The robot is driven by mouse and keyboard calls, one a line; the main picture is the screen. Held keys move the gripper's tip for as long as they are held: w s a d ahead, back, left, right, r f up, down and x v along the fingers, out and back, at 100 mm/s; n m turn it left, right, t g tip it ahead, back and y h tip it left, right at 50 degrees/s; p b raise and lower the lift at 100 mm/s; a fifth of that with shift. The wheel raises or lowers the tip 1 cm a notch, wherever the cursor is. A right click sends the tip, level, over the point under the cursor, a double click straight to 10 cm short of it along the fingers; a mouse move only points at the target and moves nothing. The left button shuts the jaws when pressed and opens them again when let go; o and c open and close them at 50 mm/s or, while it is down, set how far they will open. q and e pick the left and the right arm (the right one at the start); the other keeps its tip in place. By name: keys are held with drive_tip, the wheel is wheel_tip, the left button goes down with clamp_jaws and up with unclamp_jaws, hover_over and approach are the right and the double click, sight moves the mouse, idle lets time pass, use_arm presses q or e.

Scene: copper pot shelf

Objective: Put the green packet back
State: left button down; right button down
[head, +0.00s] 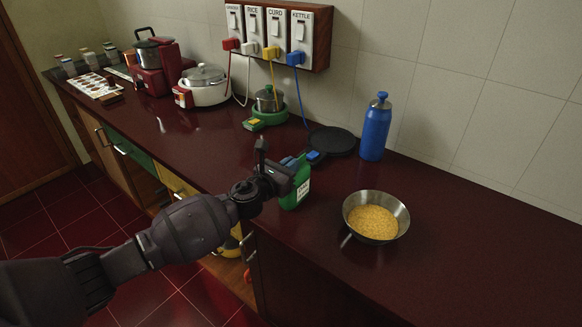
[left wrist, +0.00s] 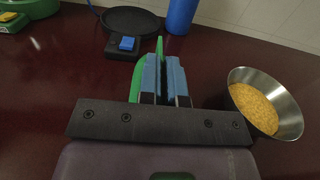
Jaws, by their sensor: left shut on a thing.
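The green packet (head: 296,190) with a white label stands upright at the counter's front part in the head view. My left gripper (head: 290,165) is shut on it near its top. In the left wrist view the green packet (left wrist: 138,78) shows as a green strip beside the blue finger pads of my left gripper (left wrist: 166,85). Most of the packet is hidden there behind the fingers. I cannot tell whether its base touches the counter. My right gripper is in neither view.
A metal bowl of yellow grains (head: 376,216) stands right of the packet. A black hot plate (head: 332,141) and a blue bottle (head: 375,128) stand behind. A small pot (head: 268,99) and a white cooker (head: 205,86) are farther left. Open drawers (head: 181,192) show below the counter edge. The right counter is clear.

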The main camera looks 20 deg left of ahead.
use_arm(q)
drive_tip(key=shift+r, duration=0.15)
drive_tip(key=c, duration=1.3)
unclamp_jaws()
drive_tip(key=shift+f, duration=0.2)
drive_tip(key=shift+r, duration=0.25)
drive_tip(key=v, duration=1.2)
drive_tip(key=s+a+f+m+g+y, duration=0.1)
drive_tip(key=s+f+m+g+y, duration=0.1)
drive_tip(key=s+f+m, duration=0.8)
drive_tip(key=s+a+f+m+g+y, duration=0.2)
drive_tip(key=s+f+m, duration=0.7)
drive_tip(key=s+m, duration=0.6)
drive_tip(key=m+g+y, duration=0.1)
drive_tip(key=m+y, duration=0.1)
drive_tip(key=m, duration=0.5)
drive_tip(key=shift+s+f+m, duration=0.2)
drive_tip(key=shift+f+m, duration=0.2)
